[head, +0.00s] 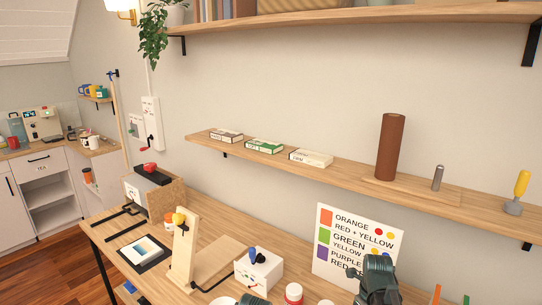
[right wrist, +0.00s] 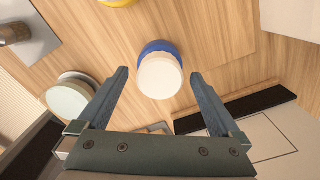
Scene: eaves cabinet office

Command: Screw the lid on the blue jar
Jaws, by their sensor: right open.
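In the right wrist view a blue round rim, which I take as the blue jar (right wrist: 157,46), shows behind a pale cream disc, probably the lid (right wrist: 160,77). The disc covers most of the blue; I cannot tell whether it is seated or threaded on. My right gripper (right wrist: 160,82) is open, its fingers apart on either side of the disc with gaps to both. In the head view my right arm (head: 378,280) is at the bottom, in front of the sign; its fingertips and the blue jar cannot be made out. A dark piece at the bottom edge may be my left gripper (head: 254,300).
A red jar with a white top (head: 293,292) stands at the front of the bench. A white box (head: 259,271) and a wooden stand (head: 184,250) are to its left. The colour sign (head: 350,243) stands behind. Another pale round object (right wrist: 70,97) lies beside my left finger.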

